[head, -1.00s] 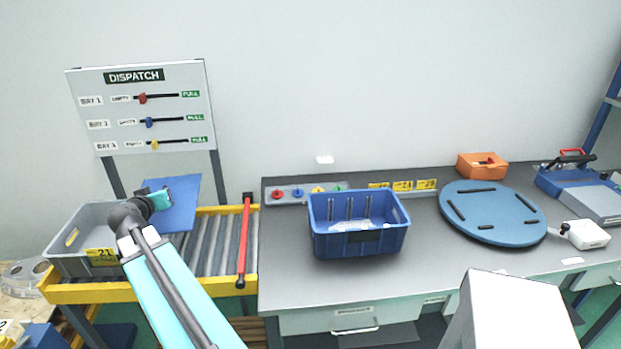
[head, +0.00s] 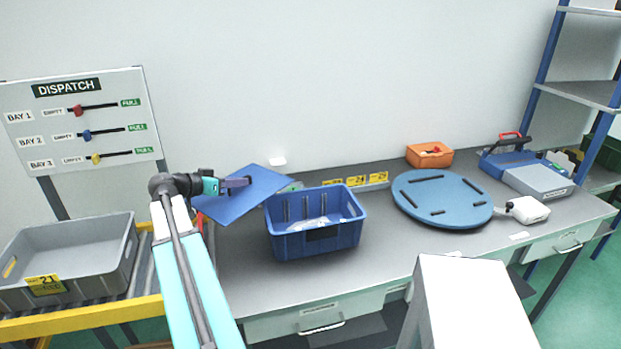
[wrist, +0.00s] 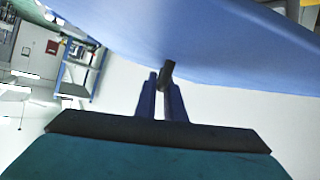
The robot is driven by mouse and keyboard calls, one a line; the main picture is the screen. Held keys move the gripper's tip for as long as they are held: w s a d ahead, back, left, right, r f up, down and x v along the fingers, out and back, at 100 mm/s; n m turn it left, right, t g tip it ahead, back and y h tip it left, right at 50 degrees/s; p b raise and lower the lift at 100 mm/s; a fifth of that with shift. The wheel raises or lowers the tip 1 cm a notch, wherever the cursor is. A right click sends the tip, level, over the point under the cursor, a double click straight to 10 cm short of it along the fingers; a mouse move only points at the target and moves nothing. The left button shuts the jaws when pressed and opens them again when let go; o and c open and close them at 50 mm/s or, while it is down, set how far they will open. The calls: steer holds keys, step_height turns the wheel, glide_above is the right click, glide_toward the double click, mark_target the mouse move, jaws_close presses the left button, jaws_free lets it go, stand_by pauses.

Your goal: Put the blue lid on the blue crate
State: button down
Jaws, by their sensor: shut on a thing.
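The blue lid (head: 243,199) is a flat blue panel, held tilted in the air just left of the blue crate. My gripper (head: 248,181) is shut on it; in the wrist view the fingers (wrist: 162,92) close on a small dark grip on the lid (wrist: 210,40). The blue crate (head: 318,241) stands upright and open-topped on the grey bench. Some pale contents show inside it, not clear enough to name. The lid's right corner comes close to the crate's rear left rim in the head view; I cannot tell whether they touch.
A grey crate (head: 108,277) labelled 21 sits on the yellow-framed conveyor (head: 85,317) at left. A round blue turntable (head: 440,214), a white device (head: 528,209) and an orange box (head: 428,155) are on the bench (head: 375,262) right of the crate. A dispatch board (head: 75,118) stands behind left.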

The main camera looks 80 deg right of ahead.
steer(key=s+d+r+m+g+y, duration=0.1)
steer(key=s+m+g+y, duration=0.1)
steer(key=s, duration=0.9)
steer(key=s+d+r+m+g+y, duration=0.1)
steer(key=s+m+y, duration=0.4)
steer(key=s, duration=0.7)
steer(key=d+g, duration=0.1)
steer(key=g, duration=0.1)
steer(key=shift+r+m+g+b, duration=0.3)
steer(key=shift+r+b, duration=0.05)
steer(key=shift+b, duration=0.05)
steer(key=shift+w+a+f+b, duration=0.1)
steer(key=shift+w+b, duration=0.1)
steer(key=shift+b, duration=0.4)
steer(key=shift+f+b, duration=2.05)
steer(key=shift+f, duration=0.7)
steer(key=shift+b, duration=0.95)
steer(key=shift+f+b, duration=0.85)
steer(key=shift+f, duration=0.2)
steer(key=c, duration=1.8)
jaws_free()
